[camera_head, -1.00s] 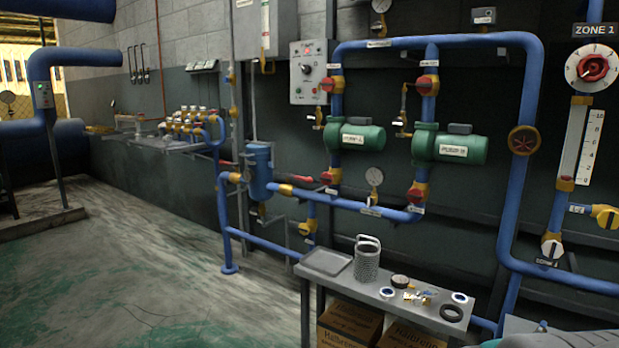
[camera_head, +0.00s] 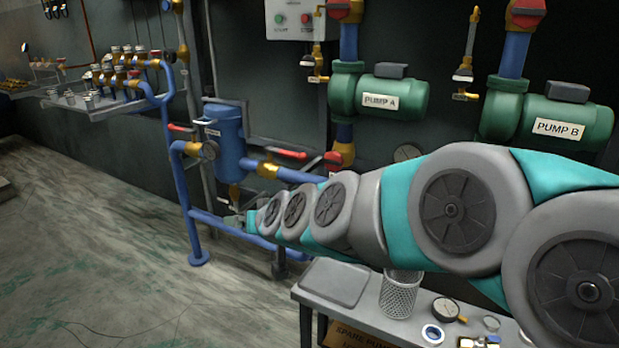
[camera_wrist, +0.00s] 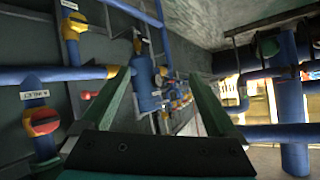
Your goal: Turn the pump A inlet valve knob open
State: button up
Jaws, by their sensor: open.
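The pump A inlet valve has a red knob (camera_head: 333,158) on the blue pipe below the green pump A (camera_head: 392,97), partly behind my arm. In the wrist view a red knob (camera_wrist: 43,121) on a yellow body sits at the left edge, by a label (camera_wrist: 34,95) that seems to read A INLET. My gripper (camera_wrist: 160,72) is open and empty, with the knob outside its fingers to the left. In the head view my gripper (camera_head: 236,222) is small, left of and lower than the knob, in front of the blue pipes.
A blue filter vessel (camera_head: 226,140) and a red-handled valve (camera_head: 289,153) stand left of the knob. A shelf with a grey tray (camera_head: 335,283), a wire-mesh cup (camera_head: 401,295) and a gauge (camera_head: 446,308) lies below my arm. Pump B (camera_head: 550,118) is at right. The floor at left is clear.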

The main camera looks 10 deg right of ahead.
jog(key=w+r+m+t+h, duration=0.2)
jog(key=w+r+t, duration=0.15)
jog(key=w, duration=0.35)
jog(key=m+h, duration=0.7)
jog(key=h, duration=0.7)
send_near(332, 162)
jog(key=shift+t, duration=0.25)
jog(key=b+x, duration=0.1)
jog(key=x, duration=0.1)
jog(key=b+x, duration=0.1)
jog(key=x, duration=0.2)
jog(key=f+b+x, duration=0.1)
jog(key=b+x, duration=0.1)
jog(key=x, duration=0.1)
jog(key=shift+d, duration=0.2)
jog(key=shift+w+r, duration=0.1)
jog(key=shift+r, duration=0.1)
jog(key=shift+c, duration=0.5)
jog(key=shift+r, duration=0.1)
jog(key=c, duration=1.3)
jog(key=shift+r+p, duration=0.1)
jog(key=shift+p, duration=0.3)
jog(key=shift+c, duration=0.2)
